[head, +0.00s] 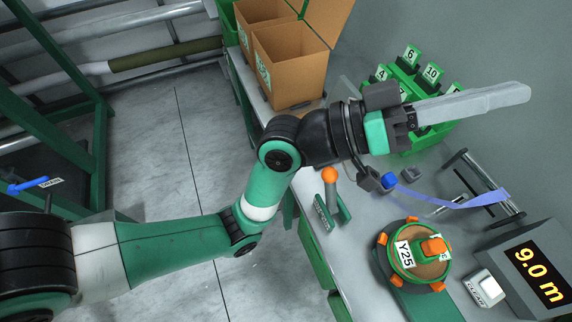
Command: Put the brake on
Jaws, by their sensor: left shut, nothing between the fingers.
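An orange-knobbed lever (330,188), which may be the brake, stands on the bench's near edge. The lever appears roughly upright, and its label is too small to read. A green reel (388,254) labelled Y25, with orange clamps, lies on the bench to its right. My left gripper (522,94) is shut and empty, its long grey fingers pointing right above the green numbered rack. It is well above and to the right of the lever in the picture, not touching it. My right gripper is not in view.
Lilac webbing (455,203) runs from a blue clip (389,181) to a roller frame (478,172). A display (537,265) reads 9.0 m, with a white button (484,287) beside it. Cardboard boxes (292,75) and a green numbered rack (436,138) stand at the back.

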